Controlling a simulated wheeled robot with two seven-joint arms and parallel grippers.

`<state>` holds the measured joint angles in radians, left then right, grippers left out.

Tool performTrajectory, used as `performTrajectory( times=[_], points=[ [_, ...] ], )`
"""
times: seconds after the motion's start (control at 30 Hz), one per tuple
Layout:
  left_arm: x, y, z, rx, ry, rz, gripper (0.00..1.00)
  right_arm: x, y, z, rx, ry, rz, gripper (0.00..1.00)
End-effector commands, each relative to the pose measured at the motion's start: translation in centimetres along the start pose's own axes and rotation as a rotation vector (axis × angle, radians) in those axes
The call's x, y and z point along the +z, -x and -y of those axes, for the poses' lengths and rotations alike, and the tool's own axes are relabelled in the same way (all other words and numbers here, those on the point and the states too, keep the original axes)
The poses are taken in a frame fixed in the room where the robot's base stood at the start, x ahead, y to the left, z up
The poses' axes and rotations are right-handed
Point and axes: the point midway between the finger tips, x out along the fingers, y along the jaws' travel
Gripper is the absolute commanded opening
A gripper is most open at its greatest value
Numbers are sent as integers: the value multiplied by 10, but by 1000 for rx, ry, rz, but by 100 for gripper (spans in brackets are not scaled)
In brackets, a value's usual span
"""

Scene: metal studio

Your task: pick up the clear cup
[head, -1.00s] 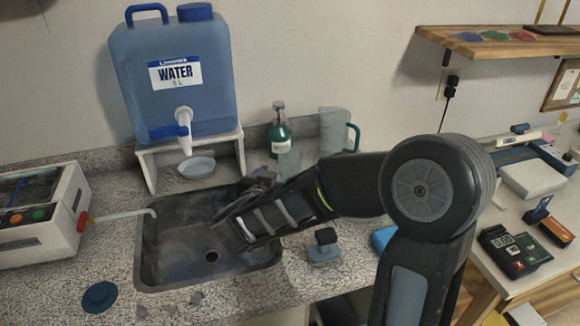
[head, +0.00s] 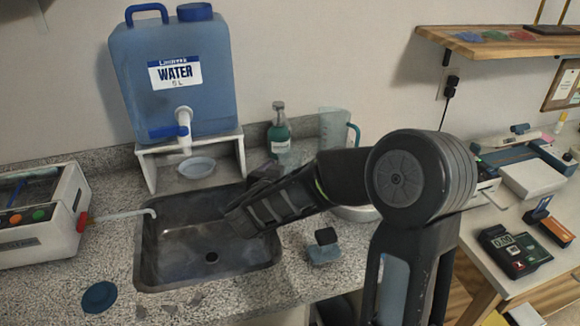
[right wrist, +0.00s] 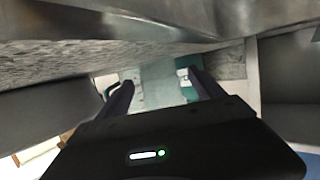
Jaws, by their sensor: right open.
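The clear cup (right wrist: 152,88) appears as a pale see-through shape between the two fingers in the right wrist view; I cannot tell if they touch it. In the head view my right arm hides it, near the foot of the green soap bottle (head: 279,135). My right gripper (head: 264,172) is open, reaching low over the back right corner of the sink. Its open fingers also show in the right wrist view (right wrist: 162,82). My left gripper is not in view.
The sink (head: 205,270) lies below the gripper. A water tank (head: 172,105) on a white stand is at back left. A clear pitcher (head: 332,130) stands right of the soap bottle.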

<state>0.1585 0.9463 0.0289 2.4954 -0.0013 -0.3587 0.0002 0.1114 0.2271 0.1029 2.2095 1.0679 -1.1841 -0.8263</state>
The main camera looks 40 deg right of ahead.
Motion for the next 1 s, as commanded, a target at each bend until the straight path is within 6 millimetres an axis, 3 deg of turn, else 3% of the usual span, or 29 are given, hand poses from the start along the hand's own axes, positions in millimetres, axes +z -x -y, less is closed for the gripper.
performTrajectory(
  times=[0.1, 0.9, 1.0],
  points=[
    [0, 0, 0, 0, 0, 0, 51, 0, 0, 0, 0, 0, 0, 78],
    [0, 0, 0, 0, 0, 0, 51, 0, 0, 0, 0, 0, 0, 12],
    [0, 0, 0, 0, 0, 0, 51, 0, 0, 0, 0, 0, 0, 10]
  ],
)
